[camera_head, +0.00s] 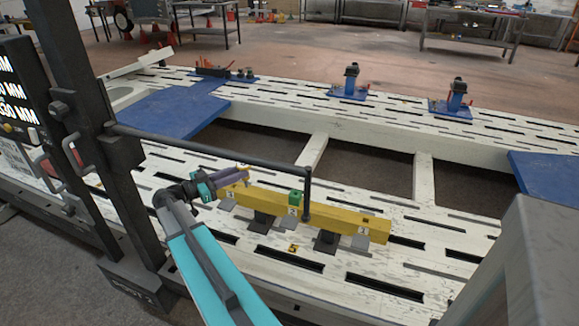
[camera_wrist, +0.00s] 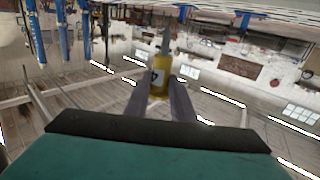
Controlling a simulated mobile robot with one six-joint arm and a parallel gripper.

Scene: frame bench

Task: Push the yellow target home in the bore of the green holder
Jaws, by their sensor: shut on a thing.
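The yellow target (camera_wrist: 160,72) is held between the two fingers of my gripper (camera_wrist: 158,92) in the wrist view. It has a white label with a dark mark and a grey pin at its far end. In the head view my gripper (camera_head: 228,177) is at the left end of the yellow beam, and a small yellow part of the target (camera_head: 243,168) shows at its tips. The green holder (camera_head: 295,197) sits on the beam's middle, to the right of my gripper and apart from it. Its bore cannot be made out. The holder is not discernible in the wrist view.
The yellow beam (camera_head: 345,220) rests on dark supports on the white slotted bench (camera_head: 200,222) and carries numbered tags. A black horizontal bar (camera_head: 220,149) runs above and bends down beside the holder. A yellow tag (camera_head: 292,247) lies in front. Blue clamps (camera_head: 350,85) stand farther back.

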